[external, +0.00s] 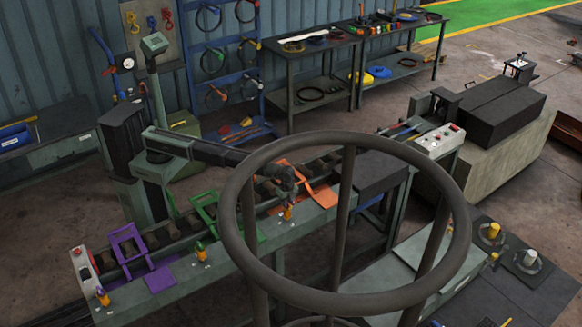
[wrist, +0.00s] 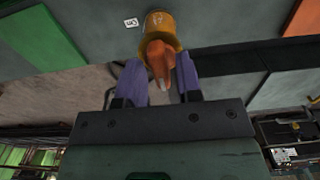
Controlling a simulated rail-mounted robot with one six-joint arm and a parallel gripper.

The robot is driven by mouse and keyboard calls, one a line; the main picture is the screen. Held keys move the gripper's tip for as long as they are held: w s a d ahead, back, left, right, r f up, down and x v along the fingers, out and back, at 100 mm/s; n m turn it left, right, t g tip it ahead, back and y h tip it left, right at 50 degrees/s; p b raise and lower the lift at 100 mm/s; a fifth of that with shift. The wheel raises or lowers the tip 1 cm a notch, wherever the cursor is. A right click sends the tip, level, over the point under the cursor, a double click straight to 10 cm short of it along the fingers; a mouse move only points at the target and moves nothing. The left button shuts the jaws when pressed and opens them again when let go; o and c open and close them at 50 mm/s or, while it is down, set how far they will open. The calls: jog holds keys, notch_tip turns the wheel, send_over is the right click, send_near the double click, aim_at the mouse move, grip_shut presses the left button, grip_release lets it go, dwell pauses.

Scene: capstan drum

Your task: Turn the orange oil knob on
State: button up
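The oil knob (wrist: 158,58) is orange with a yellow-orange collar (wrist: 160,22), near the top middle of the wrist view. A small orange knob (external: 287,213) shows in the external view on the front face of the grey-green bench, below my arm's end. My gripper (wrist: 160,72) has two purple-grey fingers, one on each side of the orange knob. The fingers stand apart and look open; contact with the knob is not clear. In the external view my gripper is small, dark and hard to make out near the arm's end (external: 284,180).
Similar knobs sit at the green (external: 200,251) and purple (external: 103,297) stations. An orange bracket (external: 318,190) stands on the bench above the orange knob. A large dark handwheel (external: 455,235) partly blocks the external view. A white label (wrist: 131,22) is beside the knob.

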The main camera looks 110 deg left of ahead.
grip_shut()
jog(key=shift+m, duration=0.5)
jog(key=m, duration=0.2)
jog(key=shift+m, duration=0.4)
jog(key=m, duration=0.3)
jog(key=shift+m, duration=0.3)
jog(key=m, duration=1)
jog(key=shift+m, duration=0.4)
